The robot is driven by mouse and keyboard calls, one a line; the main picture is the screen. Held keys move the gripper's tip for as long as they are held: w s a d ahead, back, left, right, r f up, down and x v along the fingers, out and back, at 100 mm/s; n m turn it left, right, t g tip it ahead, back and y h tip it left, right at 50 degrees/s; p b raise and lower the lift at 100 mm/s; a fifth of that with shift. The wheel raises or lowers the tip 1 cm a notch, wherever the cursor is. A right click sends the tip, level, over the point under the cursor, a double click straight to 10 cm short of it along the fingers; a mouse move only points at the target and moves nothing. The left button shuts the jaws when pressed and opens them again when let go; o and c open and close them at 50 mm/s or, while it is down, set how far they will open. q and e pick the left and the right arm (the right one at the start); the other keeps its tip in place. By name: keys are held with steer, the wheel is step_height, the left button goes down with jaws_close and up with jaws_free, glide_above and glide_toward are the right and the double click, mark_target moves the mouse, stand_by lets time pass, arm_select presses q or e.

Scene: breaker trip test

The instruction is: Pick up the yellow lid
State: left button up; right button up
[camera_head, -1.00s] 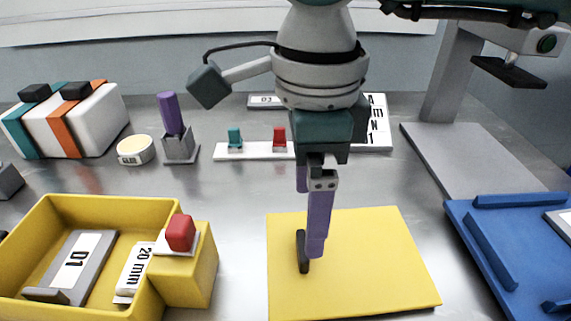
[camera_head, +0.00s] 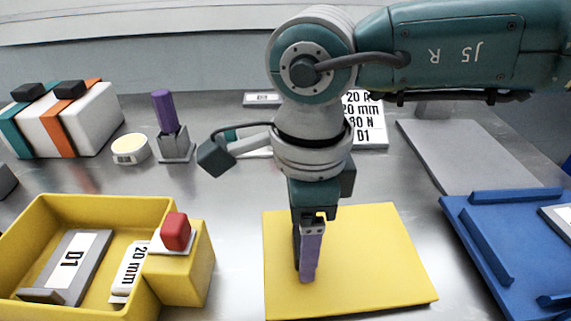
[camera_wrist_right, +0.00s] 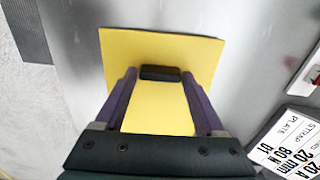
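The yellow lid (camera_head: 375,260) is a flat square plate lying on the metal table at the front middle. Its black handle (camera_wrist_right: 160,73) shows in the right wrist view, where the lid (camera_wrist_right: 160,112) fills the middle. My right gripper (camera_head: 304,274) points down over the lid. In the right wrist view the gripper (camera_wrist_right: 159,73) is open, with one purple finger on each side of the handle and small gaps between. In the head view the fingers mostly hide the handle. My left gripper is not in view.
A yellow box (camera_head: 152,207) with a D1 block, a 20 mm label and a red piece stands left of the lid. A blue tray (camera_head: 467,225) lies to the right. A purple-handled tool (camera_head: 165,112), a round gauge (camera_head: 130,149) and a label plate (camera_head: 368,125) are behind.

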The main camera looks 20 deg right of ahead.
steer(key=c, duration=1)
steer(key=shift+r, duration=0.1)
